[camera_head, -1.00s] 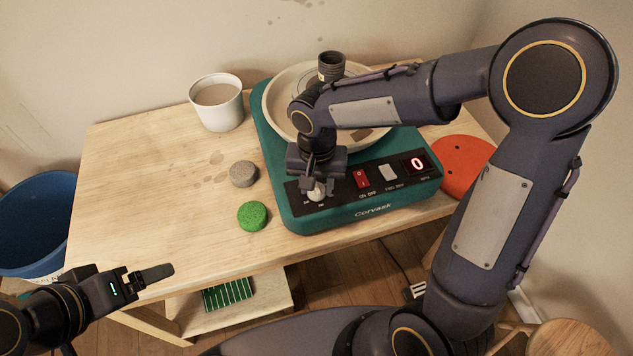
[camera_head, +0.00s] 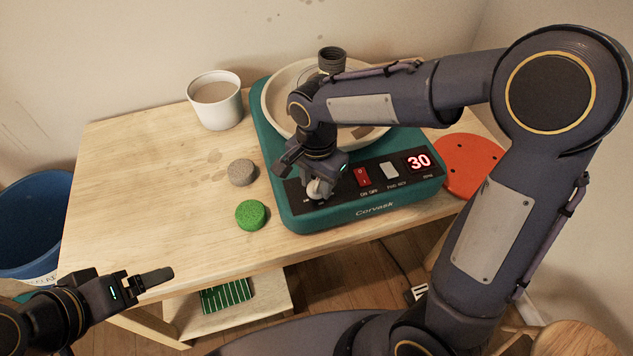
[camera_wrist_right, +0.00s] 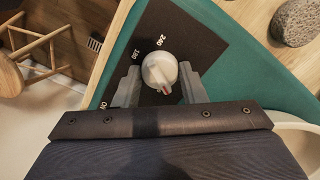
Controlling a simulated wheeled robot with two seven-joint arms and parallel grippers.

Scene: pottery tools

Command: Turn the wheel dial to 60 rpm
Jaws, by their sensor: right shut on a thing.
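The teal pottery wheel (camera_head: 390,206) stands on the wooden table, and its red display (camera_head: 418,162) reads 30. The white dial (camera_head: 316,188) sits at the left end of its black front panel. My right gripper (camera_head: 318,182) is over the dial and shut on it. In the right wrist view the dial (camera_wrist_right: 160,71) lies between the two fingers, with the marks 180 and 240 visible beside it; other marks are hidden. My left gripper (camera_head: 150,279) is at the lower left, away from the wheel; its finger gap cannot be made out.
A red rocker switch (camera_head: 362,177) and a white switch (camera_head: 389,170) sit right of the dial. A green sponge (camera_head: 251,214), a grey stone-like disc (camera_head: 242,172) and a white pot (camera_head: 216,103) stand left of the wheel. An orange disc (camera_head: 468,165) lies at right.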

